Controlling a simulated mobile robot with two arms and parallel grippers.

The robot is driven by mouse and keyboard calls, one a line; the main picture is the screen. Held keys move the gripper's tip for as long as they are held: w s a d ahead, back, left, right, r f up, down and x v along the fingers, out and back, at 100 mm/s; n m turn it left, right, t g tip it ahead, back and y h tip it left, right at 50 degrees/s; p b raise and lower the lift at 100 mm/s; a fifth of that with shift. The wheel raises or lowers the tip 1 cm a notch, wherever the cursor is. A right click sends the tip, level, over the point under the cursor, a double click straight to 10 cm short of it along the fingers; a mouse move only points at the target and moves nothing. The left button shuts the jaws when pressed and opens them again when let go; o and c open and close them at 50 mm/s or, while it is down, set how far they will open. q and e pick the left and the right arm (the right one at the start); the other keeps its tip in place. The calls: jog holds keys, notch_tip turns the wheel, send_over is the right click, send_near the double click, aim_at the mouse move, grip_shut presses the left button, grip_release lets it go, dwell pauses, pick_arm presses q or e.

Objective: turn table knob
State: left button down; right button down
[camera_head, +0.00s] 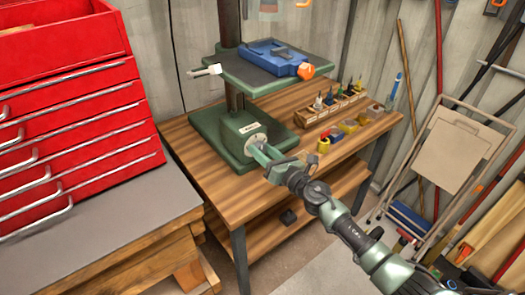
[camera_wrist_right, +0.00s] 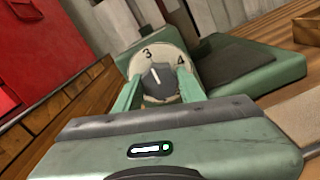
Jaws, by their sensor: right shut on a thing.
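A green drill press stands on the wooden table, with its green base (camera_head: 200,133) and a round pale dial on its front. In the right wrist view the dial (camera_wrist_right: 141,60) shows the numbers 3 and 4. Its dark grey knob (camera_wrist_right: 158,80) has a white pointer line, which points up between the two numbers, nearer the 3. My right gripper (camera_head: 259,147) reaches in to the dial. In the right wrist view its two green fingers (camera_wrist_right: 158,90) are on either side of the knob, shut on it. My left gripper is in neither view.
The press's raised plate holds a blue vise (camera_head: 271,56) with an orange knob. A wooden bit rack (camera_head: 330,108) and small coloured blocks (camera_head: 350,126) sit on the table's right. A red drawer cabinet (camera_head: 70,110) stands at left. A folding stand (camera_head: 455,150) leans at right.

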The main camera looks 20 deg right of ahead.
jog(key=m+p, duration=0.1)
jog(key=m, duration=0.3)
jog(key=shift+m, duration=0.4)
jog(key=m, duration=0.3)
jog(key=shift+m+p, duration=0.3)
jog(key=shift+p, duration=0.05)
jog(key=m+p, duration=0.1)
jog(key=m, duration=0.3)
jog(key=shift+m, duration=0.3)
jog(key=m+p, duration=0.1)
jog(key=m, duration=0.3)
jog(key=shift+p, duration=0.3)
jog(key=m+p, duration=0.1)
jog(key=m, duration=0.3)
jog(key=m+p, duration=0.1)
jog(key=m, duration=0.2)
jog(key=shift+m, duration=0.4)
jog(key=m, duration=0.3)
jog(key=shift+f+m+p, duration=0.15)
jog(key=shift+m+p, duration=0.15)
jog(key=shift+m, duration=1.4)
